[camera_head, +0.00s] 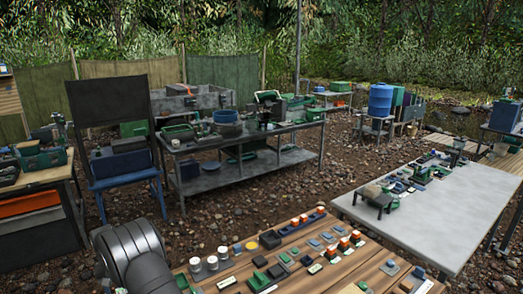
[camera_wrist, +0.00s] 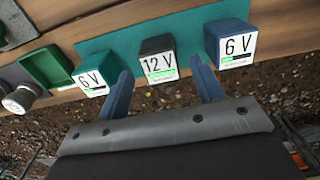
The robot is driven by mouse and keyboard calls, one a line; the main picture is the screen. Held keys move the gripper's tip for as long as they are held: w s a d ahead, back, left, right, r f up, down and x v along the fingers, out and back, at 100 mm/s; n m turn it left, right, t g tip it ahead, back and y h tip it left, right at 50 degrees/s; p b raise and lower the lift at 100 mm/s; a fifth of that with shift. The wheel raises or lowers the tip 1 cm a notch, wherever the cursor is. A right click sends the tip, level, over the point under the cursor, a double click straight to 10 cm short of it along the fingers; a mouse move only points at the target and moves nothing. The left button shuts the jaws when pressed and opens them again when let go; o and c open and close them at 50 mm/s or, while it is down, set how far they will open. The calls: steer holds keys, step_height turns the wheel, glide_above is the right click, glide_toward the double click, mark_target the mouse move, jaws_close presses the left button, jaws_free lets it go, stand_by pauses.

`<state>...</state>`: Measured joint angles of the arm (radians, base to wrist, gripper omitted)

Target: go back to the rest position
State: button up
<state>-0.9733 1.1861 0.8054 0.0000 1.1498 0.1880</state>
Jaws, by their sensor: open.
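My gripper (camera_wrist: 161,68) is open in the wrist view, its two blue-grey fingers spread apart with nothing held between them. Beyond the fingertips, a dark block marked 12 V (camera_wrist: 158,60) appears in the gap. A green block marked 6 V (camera_wrist: 90,80) is to the left, and a dark blue block marked 6 V (camera_wrist: 231,42) is to the right, close to the right finger in the picture. I cannot tell the exact distance to the blocks. In the head view my arm shows at the lower left; the gripper is out of that view.
The blocks stand on a teal mat (camera_wrist: 195,30) near the edge of a wooden table. A green tray (camera_wrist: 48,66) lies left. In the head view the wooden table (camera_head: 345,270) holds many small items. A grey table (camera_head: 440,215) stands right, and a metal bench (camera_head: 250,135) behind.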

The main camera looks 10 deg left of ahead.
step_height(320, 180, down, 4)
steer(key=shift+r, duration=2.25)
